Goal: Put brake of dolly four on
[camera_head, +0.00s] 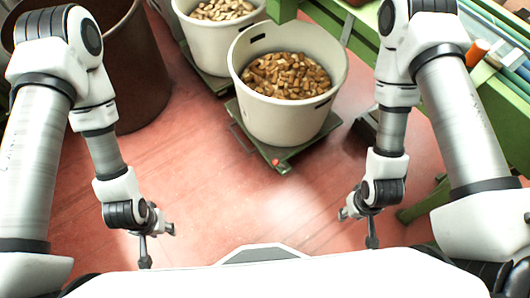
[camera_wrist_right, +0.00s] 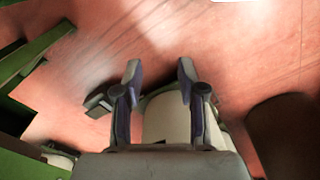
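The nearest dolly (camera_head: 285,158) is a dark green-grey platform on the red floor, under a white tub (camera_head: 285,118) of cork pieces. A small red-orange spot (camera_head: 275,161) shows on its front corner, and a thin metal bar (camera_head: 241,138) shows at its left side. A second dolly (camera_head: 217,82) is partly visible behind it. I see no number on either, and cannot tell the brake's state. My left gripper (camera_head: 157,246) looks open and empty, front left of the nearest dolly. My right gripper (camera_head: 357,228) is open and empty, front right of it; its spread fingers show in the wrist view (camera_wrist_right: 159,70).
A white tub (camera_head: 215,40) of paler corks stands behind, with a large brown bin (camera_head: 125,75) at the left. A green bench frame (camera_head: 480,105) runs along the right, with an orange cylinder (camera_head: 477,52) on it. The floor (camera_head: 240,210) before the nearest dolly is clear.

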